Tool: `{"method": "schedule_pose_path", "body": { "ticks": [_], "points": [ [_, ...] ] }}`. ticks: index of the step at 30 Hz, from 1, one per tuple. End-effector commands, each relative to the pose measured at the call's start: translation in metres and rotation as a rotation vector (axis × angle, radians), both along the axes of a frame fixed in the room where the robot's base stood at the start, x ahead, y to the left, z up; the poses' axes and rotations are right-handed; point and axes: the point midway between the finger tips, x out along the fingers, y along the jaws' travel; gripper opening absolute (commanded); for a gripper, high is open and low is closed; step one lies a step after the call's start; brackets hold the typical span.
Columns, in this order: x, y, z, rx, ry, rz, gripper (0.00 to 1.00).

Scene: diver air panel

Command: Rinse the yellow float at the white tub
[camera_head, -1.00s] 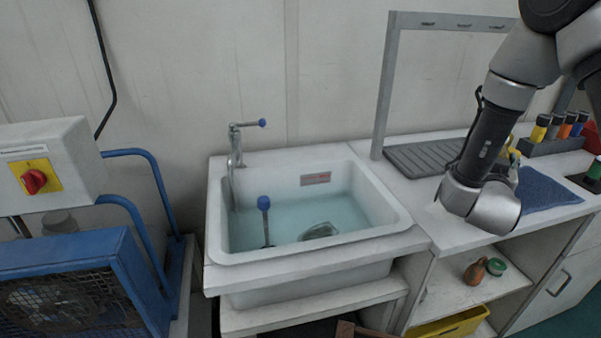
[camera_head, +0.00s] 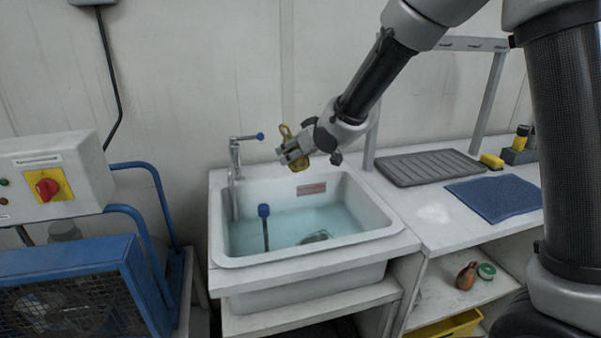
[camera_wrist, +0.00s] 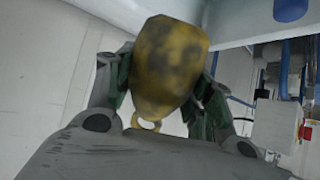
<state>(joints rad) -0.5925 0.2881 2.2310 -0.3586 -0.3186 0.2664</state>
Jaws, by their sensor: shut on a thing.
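The yellow float (camera_wrist: 168,68) shows dark smudges and a small ring in the wrist view. My gripper (camera_wrist: 160,90) is shut on it, with one finger on each side. In the head view the float (camera_head: 297,161) is partly hidden by my gripper (camera_head: 295,152), which holds it above the back right part of the white tub. The white tub (camera_head: 230,262) is set in a counter and holds bluish water (camera_head: 290,228).
A tap (camera_head: 235,160) with a blue-tipped lever stands at the tub's back left. A grey ribbed mat (camera_head: 430,166), a blue cloth (camera_head: 497,196) and a yellow block (camera_head: 491,160) lie on the right counter, near a white patch (camera_head: 433,213). A blue-framed machine (camera_head: 75,262) stands left.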

Motion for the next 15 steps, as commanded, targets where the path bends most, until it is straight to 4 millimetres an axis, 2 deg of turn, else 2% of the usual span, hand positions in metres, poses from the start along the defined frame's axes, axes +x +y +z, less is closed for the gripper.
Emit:
{"method": "schedule_pose_path", "body": {
  "ticks": [2, 6, 15],
  "points": [
    [-0.014, 0.006, -0.017, -0.053, 0.058, 0.042, 0.26],
    [-0.027, -0.005, -0.041, -0.142, 0.16, 0.028, 0.26],
    [-0.028, -0.017, -0.052, -0.2, 0.224, -0.034, 0.26]
  ]
}}
